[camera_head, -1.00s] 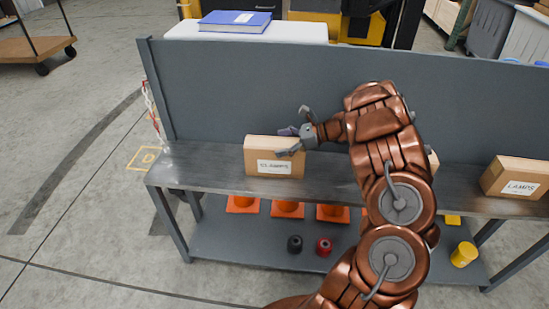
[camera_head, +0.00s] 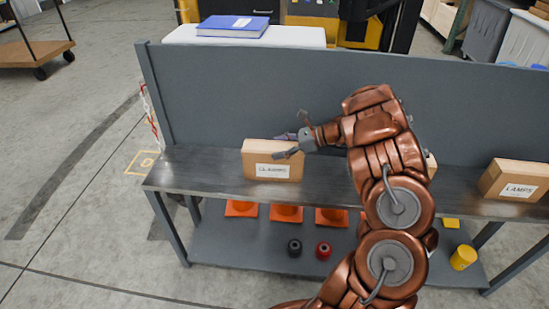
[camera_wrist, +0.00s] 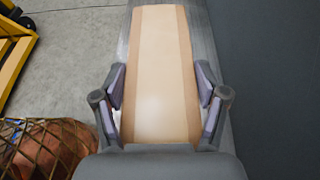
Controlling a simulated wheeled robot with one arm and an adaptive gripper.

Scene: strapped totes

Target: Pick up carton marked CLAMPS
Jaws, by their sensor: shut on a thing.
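The carton marked CLAMPS (camera_head: 272,160) is a tan box with a white label, upright on the upper shelf of the grey bench at its left part. I cannot see a gap under the carton.
A carton marked LAMPS (camera_head: 516,181) stands at the right on the shelf (camera_head: 215,172). Another carton is mostly hidden behind my arm. A grey back panel (camera_head: 240,85) rises behind. Orange cones (camera_head: 286,213) and dark and red spools (camera_head: 323,249) stand on the lower shelf.

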